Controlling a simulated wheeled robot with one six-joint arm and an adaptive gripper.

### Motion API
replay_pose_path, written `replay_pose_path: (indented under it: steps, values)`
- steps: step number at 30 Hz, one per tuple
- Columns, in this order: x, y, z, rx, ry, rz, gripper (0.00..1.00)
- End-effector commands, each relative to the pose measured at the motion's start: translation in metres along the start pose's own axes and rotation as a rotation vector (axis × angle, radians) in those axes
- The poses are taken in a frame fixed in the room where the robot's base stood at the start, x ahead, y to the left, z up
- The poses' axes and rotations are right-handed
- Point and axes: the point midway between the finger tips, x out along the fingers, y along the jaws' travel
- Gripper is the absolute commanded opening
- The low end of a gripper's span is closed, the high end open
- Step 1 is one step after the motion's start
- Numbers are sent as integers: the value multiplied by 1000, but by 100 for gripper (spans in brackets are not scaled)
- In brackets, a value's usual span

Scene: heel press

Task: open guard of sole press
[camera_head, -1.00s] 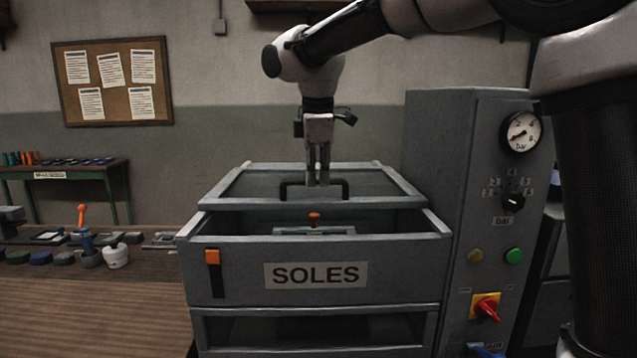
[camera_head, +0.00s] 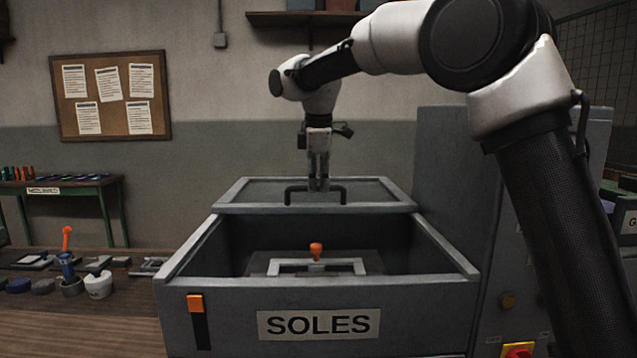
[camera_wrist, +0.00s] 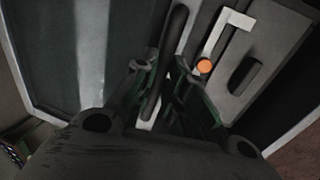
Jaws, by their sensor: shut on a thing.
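The sole press (camera_head: 400,330) is a grey box labelled SOLES with an open top at the front. Its guard (camera_head: 240,208) is a grey-framed lid lying over the rear of the box. A dark bar handle (camera_head: 288,196) sits at the guard's front edge. My gripper (camera_head: 318,186) points down and is shut on the handle. In the wrist view, the handle (camera_wrist: 178,25) runs between the fingers. Inside the open part, a pale frame (camera_head: 345,266) and an orange knob (camera_head: 316,250) show; the knob also appears in the wrist view (camera_wrist: 204,67).
A tall grey cabinet (camera_head: 450,170) stands right of the box, partly hidden by my arm. A red and yellow switch (camera_head: 518,350) shows at its lower edge. At left, a bench (camera_head: 130,310) holds small tools and pots.

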Motion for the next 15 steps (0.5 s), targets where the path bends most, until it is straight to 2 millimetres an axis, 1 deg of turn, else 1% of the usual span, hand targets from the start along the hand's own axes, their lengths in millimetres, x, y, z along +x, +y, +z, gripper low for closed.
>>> replay_pose_path:
  steps: [6,7,9,10,15]
  values:
    - [-1,0,0,0,1,2,0]
    - [-1,0,0,0,1,2,19]
    - [-1,0,0,0,1,2,32]
    - [-1,0,0,0,1,2,35]
    - [0,0,0,0,1,1,35]
